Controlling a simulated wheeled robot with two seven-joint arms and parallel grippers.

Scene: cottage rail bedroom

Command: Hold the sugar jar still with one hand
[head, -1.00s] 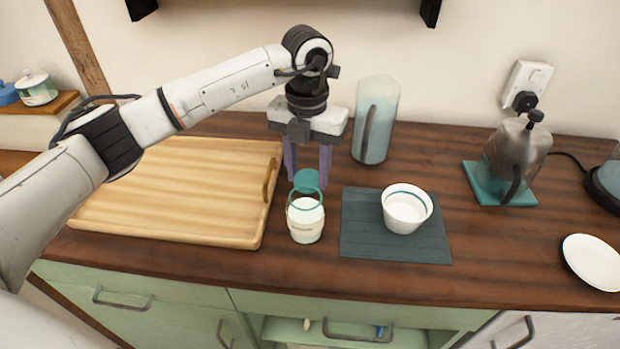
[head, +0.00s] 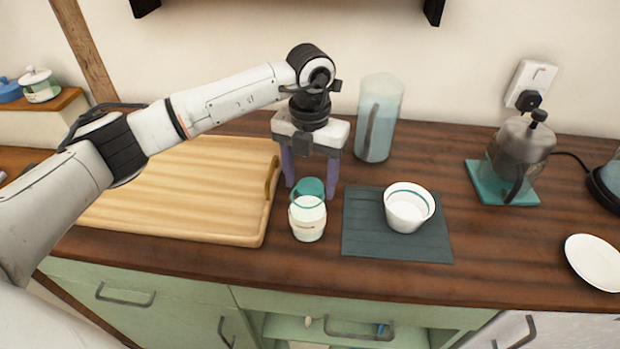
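The sugar jar (head: 307,220) stands upright on the wooden counter, between the wooden tray and the dark mat. It looks like clear glass with white contents and a teal top. My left gripper (head: 310,188) points down just behind the jar. Its two purple fingers are spread apart, one to each side behind the jar's top. The jar hides part of the space between the fingers, and I cannot tell whether they touch it. My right gripper is out of view.
A wooden tray (head: 180,222) lies to the left. A dark mat (head: 365,235) with a white bowl (head: 408,208) is close on the right. A tall pitcher (head: 379,115) stands behind. A metal pot (head: 520,148) and a white plate (head: 594,262) are farther right.

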